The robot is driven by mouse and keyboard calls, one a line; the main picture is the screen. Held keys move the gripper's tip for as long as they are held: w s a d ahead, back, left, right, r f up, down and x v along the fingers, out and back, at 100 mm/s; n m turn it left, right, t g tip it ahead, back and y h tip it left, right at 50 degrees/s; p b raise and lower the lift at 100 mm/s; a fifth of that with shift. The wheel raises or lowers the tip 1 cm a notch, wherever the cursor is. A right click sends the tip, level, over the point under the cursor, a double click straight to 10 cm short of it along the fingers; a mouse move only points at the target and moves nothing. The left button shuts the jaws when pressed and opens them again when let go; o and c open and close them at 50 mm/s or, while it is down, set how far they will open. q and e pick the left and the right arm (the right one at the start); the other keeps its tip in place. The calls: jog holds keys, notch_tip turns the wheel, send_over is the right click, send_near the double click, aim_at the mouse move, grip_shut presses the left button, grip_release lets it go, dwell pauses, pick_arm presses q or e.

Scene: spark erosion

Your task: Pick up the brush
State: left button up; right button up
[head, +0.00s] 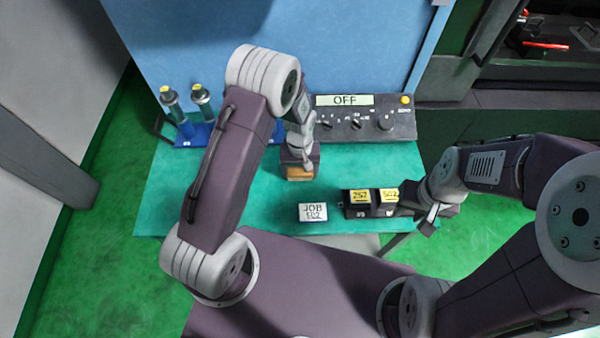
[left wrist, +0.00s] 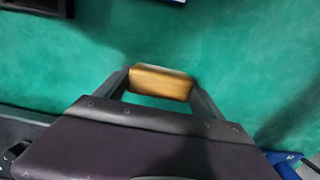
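The brush (head: 297,172) shows as a small orange-brown wooden block near the middle of the green table, in front of the control panel. My left gripper (head: 299,160) reaches down onto it from above. In the left wrist view the brush (left wrist: 160,82) lies between the two fingertips of the left gripper (left wrist: 161,88), and both fingers appear to touch its ends. Its bristles are hidden, and I cannot tell whether it is clear of the table. My right gripper (head: 414,230) is open and empty at the right front of the table.
A black block (head: 357,211) with yellow labels stands just left of my right gripper. A white "JOB" block (head: 313,213) lies beside it. The control panel (head: 365,124) reading "OFF" stands behind. A blue rack (head: 196,134) holds two cylinders at back left. The front-left table (head: 158,200) is clear.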

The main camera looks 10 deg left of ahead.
pick_arm(q)
jog(key=c, duration=0.4)
jog(key=shift+o, duration=0.2)
jog(key=shift+w+r, duration=0.1)
jog(key=shift+r, duration=0.25)
jog(key=r, duration=0.2)
jog(key=d+r, duration=0.1)
jog(key=r, duration=0.1)
jog(key=shift+w+b, duration=0.3)
jog(key=shift+b, duration=0.1)
jog(key=w+d+r+b, duration=0.1)
jog(key=w+d+r, duration=0.4)
jog(key=d, duration=0.4)
jog(key=shift+r, duration=0.65)
jog(key=shift+d, duration=0.1)
